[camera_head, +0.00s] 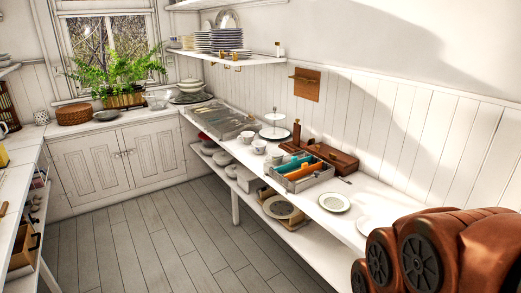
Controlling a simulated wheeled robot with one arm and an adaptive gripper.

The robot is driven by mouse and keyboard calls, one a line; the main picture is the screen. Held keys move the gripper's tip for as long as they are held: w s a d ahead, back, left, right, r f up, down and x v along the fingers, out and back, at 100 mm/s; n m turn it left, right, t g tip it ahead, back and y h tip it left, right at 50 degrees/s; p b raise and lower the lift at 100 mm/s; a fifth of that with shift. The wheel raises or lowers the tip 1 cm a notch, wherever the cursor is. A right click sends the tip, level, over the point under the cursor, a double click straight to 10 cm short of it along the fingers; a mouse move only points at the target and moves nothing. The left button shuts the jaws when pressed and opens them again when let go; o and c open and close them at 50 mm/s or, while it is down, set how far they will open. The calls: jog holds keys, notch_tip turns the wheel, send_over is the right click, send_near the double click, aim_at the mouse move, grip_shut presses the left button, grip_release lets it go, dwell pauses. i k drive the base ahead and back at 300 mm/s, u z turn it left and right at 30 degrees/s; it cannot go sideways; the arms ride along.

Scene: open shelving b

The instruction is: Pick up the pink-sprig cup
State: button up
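Several small white cups stand on the right-hand counter, near its middle. One cup (259,147) is close to the counter's front edge, and another cup (247,137) is just behind it to the left. A further pale cup (277,159) is to the right, near the grey tray. They are too small here for me to tell which one has the pink sprig. My gripper is not in view. Only a copper-coloured part of my arm with dark round caps shows at the lower right, apart from the cups.
A grey tray (322,178) with teal and orange things sits right of the cups, near a wooden box (338,157). A tiered white stand (275,131) is behind the cups. Plates (334,202) lie on the nearer counter. The plank floor (165,245) is clear.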

aim_at(246, 139)
jog(key=u, duration=0.2)
jog(key=i, duration=1.2)
jog(key=u, duration=0.45)
jog(key=i, duration=2.05)
jog(key=z, duration=0.1)
